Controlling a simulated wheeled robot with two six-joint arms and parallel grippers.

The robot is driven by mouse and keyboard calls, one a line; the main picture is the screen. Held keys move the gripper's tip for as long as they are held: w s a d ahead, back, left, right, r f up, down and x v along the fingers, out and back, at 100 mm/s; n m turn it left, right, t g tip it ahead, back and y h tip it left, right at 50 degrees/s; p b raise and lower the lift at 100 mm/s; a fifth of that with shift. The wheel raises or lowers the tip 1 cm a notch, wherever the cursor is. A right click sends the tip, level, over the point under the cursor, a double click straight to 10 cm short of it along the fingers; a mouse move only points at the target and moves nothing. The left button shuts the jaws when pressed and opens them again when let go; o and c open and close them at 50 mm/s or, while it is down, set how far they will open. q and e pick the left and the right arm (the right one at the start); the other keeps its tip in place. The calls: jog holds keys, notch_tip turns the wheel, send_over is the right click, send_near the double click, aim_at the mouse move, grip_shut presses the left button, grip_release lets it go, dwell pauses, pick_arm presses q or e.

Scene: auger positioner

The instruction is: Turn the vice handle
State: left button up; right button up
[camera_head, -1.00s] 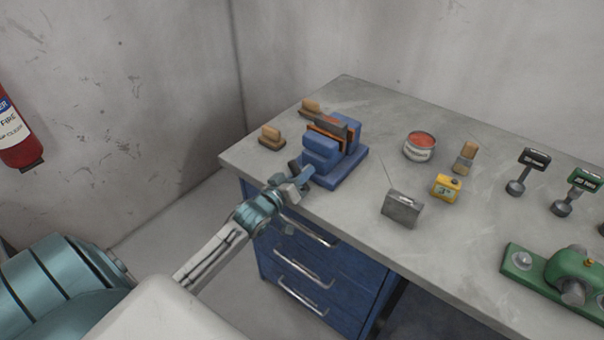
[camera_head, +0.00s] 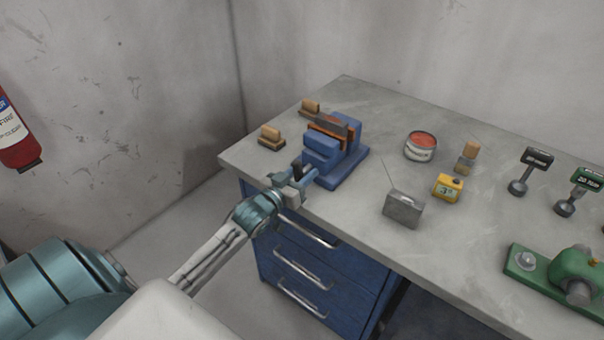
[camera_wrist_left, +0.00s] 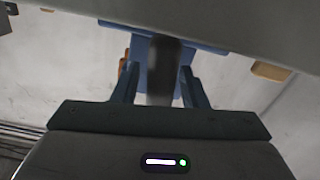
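The blue vice (camera_head: 345,165) stands at the bench's left front corner, with an orange-and-dark piece (camera_head: 330,126) between its jaws. Its dark handle (camera_head: 298,170) is at the near side, partly hidden by my left gripper (camera_head: 299,177). In the left wrist view the dark handle (camera_wrist_left: 163,70) stands between the two blue fingers (camera_wrist_left: 160,83). A gap shows at the left finger; the right finger is close to the handle, and I cannot tell if it touches. The fingers look open around it. My right gripper is not in view.
On the grey bench (camera_head: 390,120) are wooden-topped blocks (camera_head: 270,136), a tin (camera_head: 420,146), a yellow device (camera_head: 448,187), a grey box (camera_head: 403,208) and a green machine (camera_head: 565,275). Blue drawers (camera_head: 310,265) with metal handles lie below my left gripper. A fire extinguisher (camera_head: 14,135) hangs at left.

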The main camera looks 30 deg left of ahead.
pick_arm(q)
jog(key=shift+o, duration=0.5)
jog(key=shift+s, duration=0.45)
jog(key=s, duration=0.4)
jog(key=shift+s+a, duration=0.2)
jog(key=shift+s, duration=0.1)
jog(key=b, duration=0.4)
send_near(296, 179)
jog(key=shift+w+r, duration=0.15)
jog(key=shift+w, duration=0.65)
jog(key=shift+c, duration=0.4)
